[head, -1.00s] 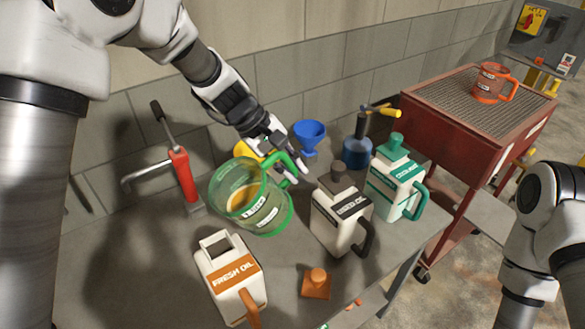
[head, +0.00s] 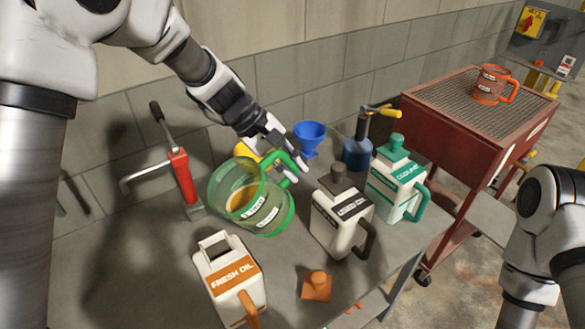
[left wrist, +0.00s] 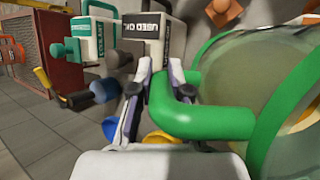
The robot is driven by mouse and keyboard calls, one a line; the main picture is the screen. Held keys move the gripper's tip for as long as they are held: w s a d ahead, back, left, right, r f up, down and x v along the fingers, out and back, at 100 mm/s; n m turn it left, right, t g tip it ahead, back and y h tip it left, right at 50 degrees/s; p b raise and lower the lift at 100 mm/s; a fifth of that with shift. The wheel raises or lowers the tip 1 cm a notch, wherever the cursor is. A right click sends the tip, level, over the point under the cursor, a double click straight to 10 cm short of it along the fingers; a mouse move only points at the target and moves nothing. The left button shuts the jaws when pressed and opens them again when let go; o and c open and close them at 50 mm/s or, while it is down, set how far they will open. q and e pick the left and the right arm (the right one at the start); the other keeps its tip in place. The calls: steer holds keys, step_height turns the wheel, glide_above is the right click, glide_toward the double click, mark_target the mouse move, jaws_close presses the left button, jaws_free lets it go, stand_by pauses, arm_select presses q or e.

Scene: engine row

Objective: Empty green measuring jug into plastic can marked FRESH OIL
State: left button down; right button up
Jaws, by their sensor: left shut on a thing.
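The green measuring jug (head: 270,218) is see-through and holds some amber liquid. My left gripper (head: 291,165) is shut on the jug's green handle, at the jug's upper right. In the left wrist view the green handle (left wrist: 210,122) lies between the fingers (left wrist: 165,80). The white FRESH OIL can (head: 228,275) has an orange label and handle and an uncapped top opening. It stands at the front of the bench. My right gripper is out of view.
The USED OIL can (head: 335,228) and a green-labelled coolant can (head: 390,195) stand right of the jug. A blue funnel (head: 309,136) and blue pump can (head: 357,154) are behind. A red jack-like tool (head: 180,178) stands left. An orange cap (head: 317,285) lies in front.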

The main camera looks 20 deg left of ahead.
mark_target(286, 155)
arm_select(q)
steer(key=shift+r+t+b, duration=0.3)
steer(key=shift+r+b, duration=0.25)
steer(key=shift+b, duration=0.4)
stand_by(0.5)
steer(key=shift+s+a+r+t+h+b, duration=0.15)
steer(key=shift+r+t+h+b, duration=0.4)
steer(key=shift+b, duration=1.1)
stand_by(1.1)
steer(key=shift+s+a+r+m+t+h+b, duration=0.25)
steer(key=shift+r+h+b, duration=0.2)
steer(key=shift+b, duration=0.85)
steer(key=shift+s+a+r+m+t+h+b, duration=0.15)
steer(key=shift+r+t+h+b, duration=0.2)
steer(key=shift+b, duration=0.95)
stand_by(1.2)
